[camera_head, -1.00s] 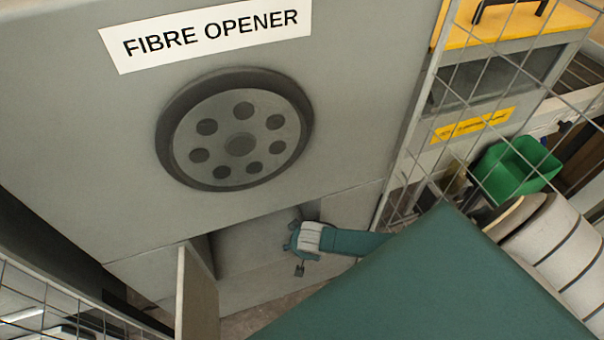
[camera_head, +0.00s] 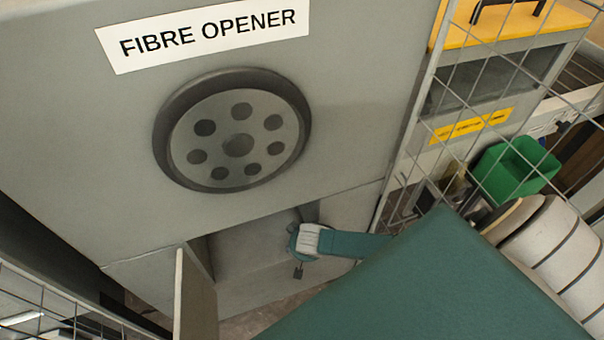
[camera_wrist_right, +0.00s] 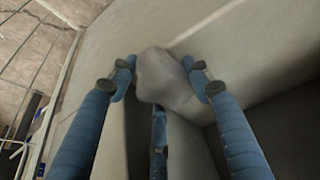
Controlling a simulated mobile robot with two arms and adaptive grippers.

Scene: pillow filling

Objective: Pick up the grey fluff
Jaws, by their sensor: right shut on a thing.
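The grey fluff (camera_wrist_right: 163,78) is a pale grey rounded lump between the blue fingers of my right gripper (camera_wrist_right: 163,82) in the right wrist view. The fingers close on it from both sides, with a further finger below it. In the head view my right gripper (camera_head: 298,268) is small at the opening low in the fibre opener (camera_head: 350,120); its fingers are mostly hidden there, and I cannot make out the fluff. My left gripper does not show.
A wire mesh fence (camera_head: 395,190) stands on the right, with a green bin (camera_head: 520,165) and a yellow-topped unit (camera_head: 520,22) behind it. A grey panel (camera_head: 195,295) stands left of the opening. More mesh (camera_head: 60,310) is at lower left.

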